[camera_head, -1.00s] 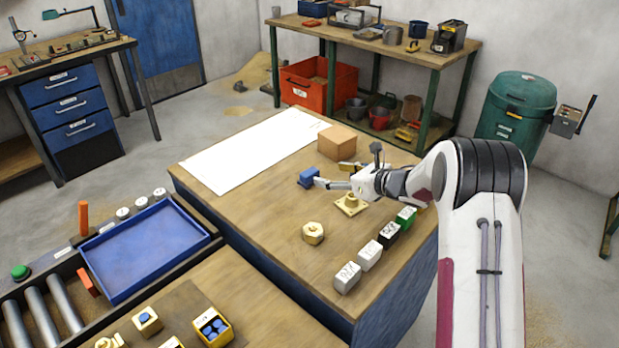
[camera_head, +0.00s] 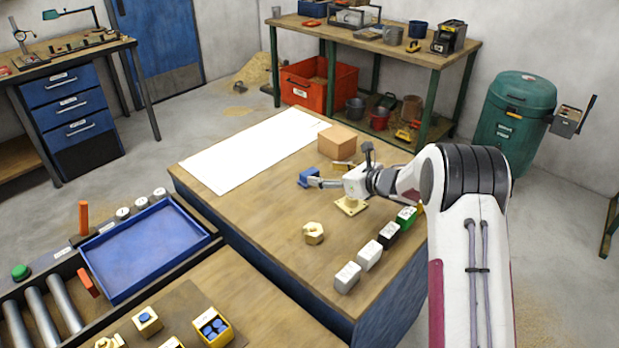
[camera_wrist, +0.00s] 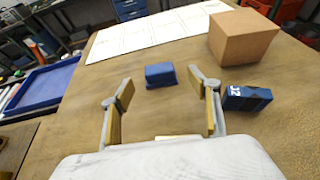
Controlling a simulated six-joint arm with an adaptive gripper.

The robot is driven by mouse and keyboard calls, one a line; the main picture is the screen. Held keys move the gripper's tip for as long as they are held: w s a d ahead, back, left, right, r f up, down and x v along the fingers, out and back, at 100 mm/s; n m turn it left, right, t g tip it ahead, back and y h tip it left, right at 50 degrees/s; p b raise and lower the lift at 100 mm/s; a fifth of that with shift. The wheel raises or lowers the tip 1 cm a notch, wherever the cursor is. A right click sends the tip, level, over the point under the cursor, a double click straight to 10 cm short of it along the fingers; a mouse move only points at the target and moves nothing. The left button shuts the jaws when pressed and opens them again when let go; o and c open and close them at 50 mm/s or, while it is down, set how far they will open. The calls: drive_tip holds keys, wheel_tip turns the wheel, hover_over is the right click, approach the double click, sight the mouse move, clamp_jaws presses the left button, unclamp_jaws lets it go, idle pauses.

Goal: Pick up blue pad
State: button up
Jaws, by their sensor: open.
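The blue pad (camera_head: 306,177) is a small blue block on the wooden table. In the wrist view it (camera_wrist: 160,75) lies ahead of my gripper, roughly centred between the fingers and just beyond the tips. My gripper (camera_head: 326,174) is open and empty, low over the table and facing the pad. Its two fingers are spread, with gold-coloured inner faces. A darker blue block marked "J2" (camera_wrist: 247,98) lies to the right, outside the right finger; I cannot clearly make it out in the head view.
A cardboard box (camera_head: 337,141) stands behind the gripper. A brass flange (camera_head: 350,206) is under the wrist and a brass nut (camera_head: 313,233) nearer the front. Several labelled blocks (camera_head: 369,256) line the right side. A white sheet (camera_head: 253,150) covers the far left, otherwise clear.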

sight(313, 174)
drive_tip(key=shift+w+a+f, duration=0.8)
drive_tip(key=shift+a+f, duration=0.1)
drive_tip(key=shift+a, duration=0.05)
drive_tip(key=shift+x, duration=1.1)
drive_tip(key=c, duration=1.2)
